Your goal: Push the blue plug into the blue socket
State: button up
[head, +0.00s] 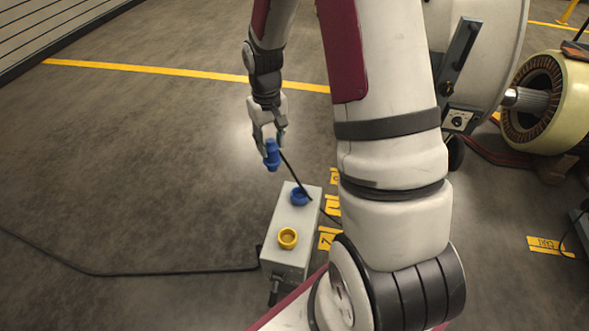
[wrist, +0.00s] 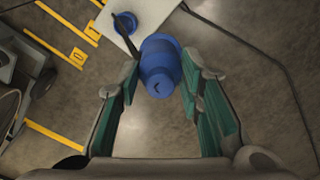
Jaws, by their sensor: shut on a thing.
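The blue plug (head: 271,155) is held by my gripper (head: 269,138), above and behind the socket box in the head view. In the wrist view the plug (wrist: 160,66) sits between the fingertips of my gripper (wrist: 160,82), with a dark arrow mark on its near end. A black cable runs from the plug. The blue socket (head: 299,196) is on the top of the grey box (head: 291,217), toward its far end. The socket also shows in the wrist view (wrist: 125,23), beyond the plug and to its left. Plug and socket are apart.
A black cable (head: 130,272) lies on the floor to the left. A large rotor (head: 545,102) stands at the right. The floor left of the box is mostly clear.

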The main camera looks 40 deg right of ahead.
jog(key=s+d+f+m+b, duration=0.1)
jog(key=d+f+b, duration=0.8)
jog(key=f, duration=0.3)
jog(key=shift+s+m+b, duration=0.2)
jog(key=shift+m+b, duration=0.1)
jog(key=shift+b, duration=0.55)
jog(key=shift+f+b, duration=2.1)
jog(key=shift+f, duration=0.45)
jog(key=shift+f+b, duration=0.35)
jog(key=shift+f, duration=0.35)
jog(key=shift+f, duration=0.35)
jog(key=shift+f+b, duration=0.25)
jog(key=shift+b, duration=0.1)
jog(key=shift+f, duration=0.35)
jog(key=shift+f+b, duration=0.65)
